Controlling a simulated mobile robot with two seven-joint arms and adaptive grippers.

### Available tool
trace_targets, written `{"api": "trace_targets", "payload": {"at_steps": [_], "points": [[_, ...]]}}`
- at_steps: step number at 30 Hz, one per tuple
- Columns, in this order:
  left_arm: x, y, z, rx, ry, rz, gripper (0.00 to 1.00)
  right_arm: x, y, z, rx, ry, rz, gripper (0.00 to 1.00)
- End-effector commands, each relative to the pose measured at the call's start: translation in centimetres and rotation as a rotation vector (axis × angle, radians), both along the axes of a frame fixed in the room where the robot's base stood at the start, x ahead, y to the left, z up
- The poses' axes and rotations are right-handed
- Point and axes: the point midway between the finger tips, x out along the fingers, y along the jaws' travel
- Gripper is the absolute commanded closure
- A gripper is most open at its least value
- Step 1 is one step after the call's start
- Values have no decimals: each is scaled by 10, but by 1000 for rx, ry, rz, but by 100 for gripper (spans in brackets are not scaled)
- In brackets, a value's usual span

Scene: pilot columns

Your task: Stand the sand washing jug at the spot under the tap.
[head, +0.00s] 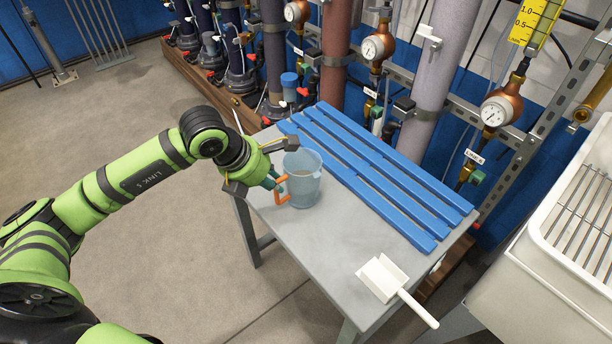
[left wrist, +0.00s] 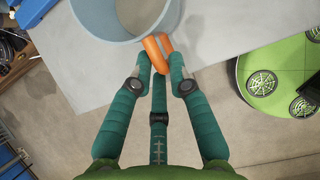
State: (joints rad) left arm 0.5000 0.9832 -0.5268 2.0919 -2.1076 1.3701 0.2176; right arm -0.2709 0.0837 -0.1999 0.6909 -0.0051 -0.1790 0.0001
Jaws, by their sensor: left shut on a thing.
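The sand washing jug (head: 301,178) is a translucent light-blue jug with an orange handle. It is upright at the left end of the grey table (head: 330,230), and I cannot tell whether its base touches the top. My left gripper (head: 277,182) is shut on the handle from the left side. In the left wrist view the green fingers (left wrist: 160,68) close around the orange handle (left wrist: 157,50), with the jug's rim (left wrist: 100,38) just beyond. The tap and the spot under it are not clearly identifiable. My right gripper is not in view.
A blue slatted rack (head: 380,170) lies along the table's back. A white scoop (head: 384,279) lies at the table's front right. A white sink with a wire rack (head: 585,210) stands at the right. Columns and gauges (head: 373,48) line the back. The table's middle front is clear.

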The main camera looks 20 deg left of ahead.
Motion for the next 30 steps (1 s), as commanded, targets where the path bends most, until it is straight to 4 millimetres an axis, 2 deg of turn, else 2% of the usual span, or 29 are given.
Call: {"api": "trace_targets", "payload": {"at_steps": [17,30], "points": [[-23,13,12,0,-3,0,100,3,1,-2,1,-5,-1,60],[-40,24,21,-1,-4,1,100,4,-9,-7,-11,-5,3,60]]}}
